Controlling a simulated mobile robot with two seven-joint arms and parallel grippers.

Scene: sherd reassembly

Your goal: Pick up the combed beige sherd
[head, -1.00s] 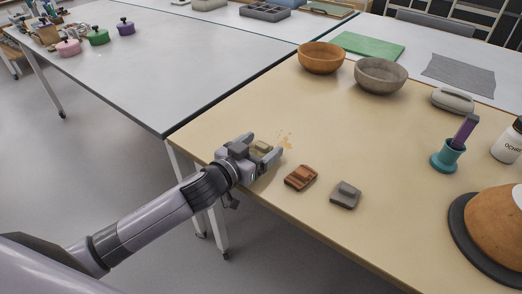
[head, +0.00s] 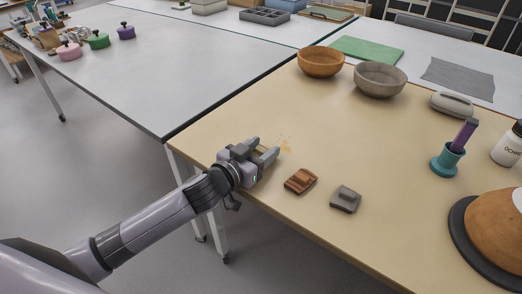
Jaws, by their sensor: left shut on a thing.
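The combed beige sherd (head: 261,151) is a small tan piece at the near left edge of the beige table, mostly hidden between the fingers of my left gripper. My left gripper (head: 266,147) reaches in over the table edge and is shut on this sherd. I cannot tell whether the sherd touches the tabletop. My right gripper is not in view.
A reddish-brown sherd (head: 300,181) and a grey sherd (head: 345,199) lie right of the gripper. An orange bowl (head: 320,62), a grey bowl (head: 380,80) and a teal holder (head: 447,160) stand farther off. The table's middle is clear.

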